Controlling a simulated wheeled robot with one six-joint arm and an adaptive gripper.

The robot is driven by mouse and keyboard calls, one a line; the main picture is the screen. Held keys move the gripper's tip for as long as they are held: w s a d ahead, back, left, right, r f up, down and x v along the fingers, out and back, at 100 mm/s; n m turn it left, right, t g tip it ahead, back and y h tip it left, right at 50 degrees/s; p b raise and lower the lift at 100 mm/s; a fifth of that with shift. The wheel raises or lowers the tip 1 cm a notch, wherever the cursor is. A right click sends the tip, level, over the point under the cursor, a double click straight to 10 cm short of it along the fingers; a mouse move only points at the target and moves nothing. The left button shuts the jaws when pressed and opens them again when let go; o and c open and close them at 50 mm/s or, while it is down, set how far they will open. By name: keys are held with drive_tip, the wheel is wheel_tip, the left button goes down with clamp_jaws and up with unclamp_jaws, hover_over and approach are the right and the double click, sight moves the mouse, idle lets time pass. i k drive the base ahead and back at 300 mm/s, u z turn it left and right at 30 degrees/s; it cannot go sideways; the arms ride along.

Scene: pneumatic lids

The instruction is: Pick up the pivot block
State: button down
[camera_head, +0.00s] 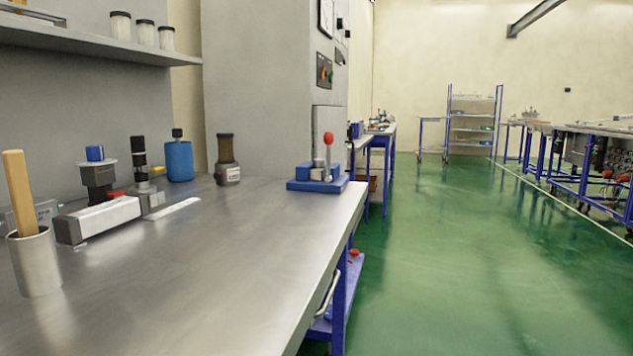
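I cannot tell for sure which thing is the pivot block. A long pale metal block (98,219) with a dark end face lies on the metal workbench (200,285) at the left. A small grey block (152,199) sits against its right end. A blue-based lever device (318,184) with a red ball knob stands near the bench's right edge. A dark fitting with a blue cap (96,172) stands behind the long block. My gripper is not in view.
A metal cup (36,262) with a wooden handle stands at front left. A blue canister (179,160) and brown bottle (227,162) stand at the back. A flat light strip (173,209) lies mid-bench. The front of the bench is clear. Green floor (450,250) is open at right.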

sight(318, 173)
drive_tip(key=z, duration=0.35)
drive_tip(key=k, duration=0.55)
drive_tip(key=z, duration=1.15)
drive_tip(key=i, duration=1.05)
drive_tip(key=u, duration=0.75)
drive_tip(key=i, duration=1)
drive_tip(key=u, duration=0.95)
